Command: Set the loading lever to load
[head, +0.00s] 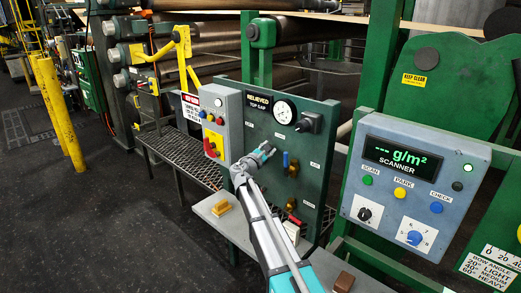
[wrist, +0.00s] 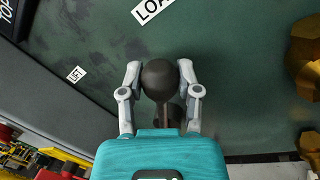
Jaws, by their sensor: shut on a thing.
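The loading lever ends in a dark round knob (wrist: 160,80) on a short stem in the wrist view. My gripper (wrist: 160,68) is shut on the knob, with one grey finger on each side. A white label (wrist: 152,9) starting "LOA" lies above the knob, partly cut off by the frame edge. In the head view my gripper (head: 266,152) is at the left part of the dark green panel (head: 257,113) and hides most of the lever there. The upper sign (head: 259,102) appears to read "RELIEVED TOP SAP", in small print.
A gauge (head: 284,111), a black knob (head: 308,123) and brass valves (head: 292,170) sit on the same panel. A grey button box (head: 216,101) stands left, a blue scanner box (head: 410,205) right. A shelf below holds a yellow block (head: 221,208) and a brown block (head: 344,281).

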